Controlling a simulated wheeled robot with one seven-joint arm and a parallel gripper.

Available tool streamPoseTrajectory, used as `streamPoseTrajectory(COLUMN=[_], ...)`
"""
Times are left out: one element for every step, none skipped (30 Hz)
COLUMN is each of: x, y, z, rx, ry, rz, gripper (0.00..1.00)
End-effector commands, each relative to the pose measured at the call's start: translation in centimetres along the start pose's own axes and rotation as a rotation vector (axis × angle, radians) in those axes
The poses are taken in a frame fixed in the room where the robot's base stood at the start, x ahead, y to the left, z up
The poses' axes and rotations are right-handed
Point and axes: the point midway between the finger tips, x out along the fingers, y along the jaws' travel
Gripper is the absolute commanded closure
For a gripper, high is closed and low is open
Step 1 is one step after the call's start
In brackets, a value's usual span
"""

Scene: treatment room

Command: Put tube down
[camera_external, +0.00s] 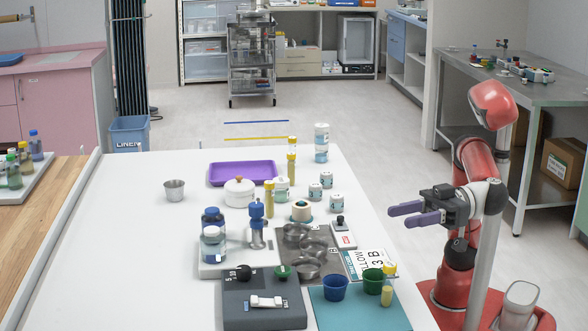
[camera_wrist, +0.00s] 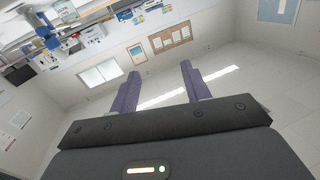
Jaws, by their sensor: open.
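My gripper (camera_external: 400,216) is open and empty, to the right of the white table's (camera_external: 143,235) right edge. Its two purple fingers point left. In the wrist view the open gripper (camera_wrist: 160,70) has nothing between its fingers, and only the room shows beyond them. Several yellow tubes with yellow caps stand on the table. One tube (camera_external: 269,202) is upright near the middle, another tube (camera_external: 291,170) is farther back, and one tube (camera_external: 387,294) is at the front right beside a green cup. I cannot tell which tube the task means.
A purple tray (camera_external: 244,173), a steel cup (camera_external: 174,190) and a white lidded pot (camera_external: 239,191) stand farther back. Blue cup (camera_external: 335,288) and green cup (camera_external: 373,281) are on a teal mat at the front right. Steel bowls (camera_external: 308,267) are nearby. The table's left part is largely clear.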

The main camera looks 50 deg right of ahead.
Motion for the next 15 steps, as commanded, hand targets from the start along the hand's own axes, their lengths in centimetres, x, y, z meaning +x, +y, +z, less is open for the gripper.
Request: streamPoseTrajectory(x=[0.04, 0.04, 0.05, 0.06, 0.06, 0.06, 0.05, 0.05, 0.04, 0.04, 0.03, 0.00, -0.04, -0.10, -0.17], y=[0.14, 0.17, 0.21, 0.25, 0.31, 0.37, 0.42, 0.48, 0.56, 0.60, 0.66, 0.72, 0.77, 0.83, 0.89], z=[0.43, 0.46, 0.50, 0.52, 0.56, 0.61, 0.64, 0.66, 0.72, 0.79, 0.86, 0.92, 0.98, 1.01, 1.04], rx=[0.058, 0.098, 0.155, 0.199, 0.247, 0.313, 0.368, 0.425, 0.506, 0.575, 0.647, 0.751, 0.835, 0.925, 1.049], ry=[-0.004, -0.007, -0.010, -0.012, -0.015, -0.020, -0.024, -0.027, -0.033, -0.040, -0.046, -0.056, -0.064, -0.073, -0.087], rz=[-0.003, -0.007, -0.012, -0.015, -0.018, -0.023, -0.027, -0.031, -0.036, -0.041, -0.045, -0.051, -0.056, -0.060, -0.066], gripper=[0.53, 0.53, 0.53, 0.53, 0.53, 0.53, 0.53, 0.53, 0.53, 0.53, 0.53, 0.53, 0.53, 0.53, 0.53])
